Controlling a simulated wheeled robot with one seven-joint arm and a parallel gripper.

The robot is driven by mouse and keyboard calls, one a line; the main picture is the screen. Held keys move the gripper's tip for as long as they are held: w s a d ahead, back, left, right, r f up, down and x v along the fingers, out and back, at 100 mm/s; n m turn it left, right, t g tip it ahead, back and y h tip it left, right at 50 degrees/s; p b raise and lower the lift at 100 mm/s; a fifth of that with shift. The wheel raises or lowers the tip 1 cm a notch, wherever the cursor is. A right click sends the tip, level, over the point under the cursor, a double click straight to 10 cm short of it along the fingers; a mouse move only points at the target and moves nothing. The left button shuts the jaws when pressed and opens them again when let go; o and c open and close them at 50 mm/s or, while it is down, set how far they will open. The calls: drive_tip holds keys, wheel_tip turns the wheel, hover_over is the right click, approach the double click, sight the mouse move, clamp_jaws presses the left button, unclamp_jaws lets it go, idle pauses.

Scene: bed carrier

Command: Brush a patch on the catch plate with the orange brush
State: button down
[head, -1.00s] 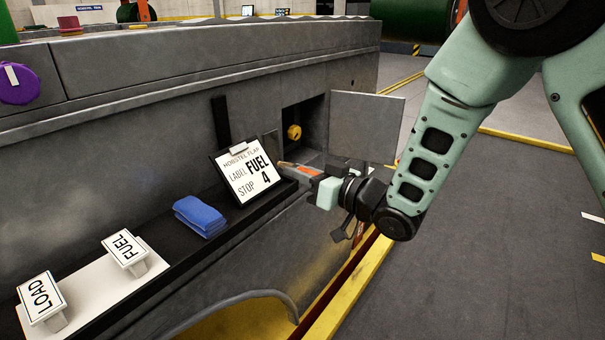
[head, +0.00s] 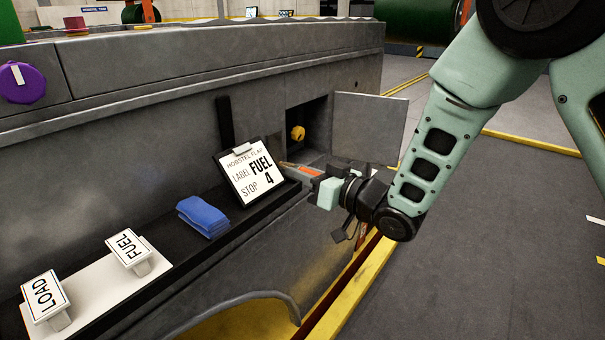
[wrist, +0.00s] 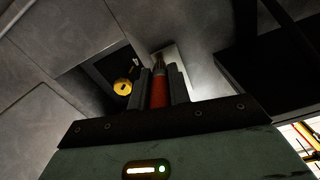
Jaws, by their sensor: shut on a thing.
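My gripper (head: 312,172) is shut on the orange brush (head: 309,172), and its narrow tip points left toward the grey wall. In the wrist view the brush (wrist: 158,92) stands between the two dark fingers (wrist: 158,88), tip away from me. A small pale plate, seemingly the catch plate (wrist: 181,66), lies just beyond and right of the tip. In the head view this plate (head: 275,147) shows left of the open recess, partly behind the clipboard. I cannot tell whether the tip touches it.
The recess holds a yellow cap (head: 298,133); its grey door (head: 369,128) stands open to the right.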

drive_tip(key=shift+s+a, duration=0.1)
drive_tip(key=shift+s+a+r, duration=0.25)
drive_tip(key=shift+s+a, duration=0.35)
drive_tip(key=shift+s, duration=0.15)
drive_tip(key=shift+s, duration=0.1)
drive_tip(key=shift+s+d, duration=0.3)
drive_tip(key=shift+d, duration=0.15)
drive_tip(key=shift+w+d, duration=0.1)
drive_tip(key=shift+w+d+r+p, duration=0.35)
drive_tip(key=shift+w+r, duration=0.1)
drive_tip(key=shift+r, duration=0.1)
drive_tip(key=shift+w+d+r+p, duration=0.3)
drive_tip(key=shift+w+r+p, duration=0.1)
drive_tip(key=shift+r, duration=0.15)
drive_tip(key=shift+w+a, duration=0.35)
drive_tip(key=shift+a, duration=0.1)
idle(1.3)
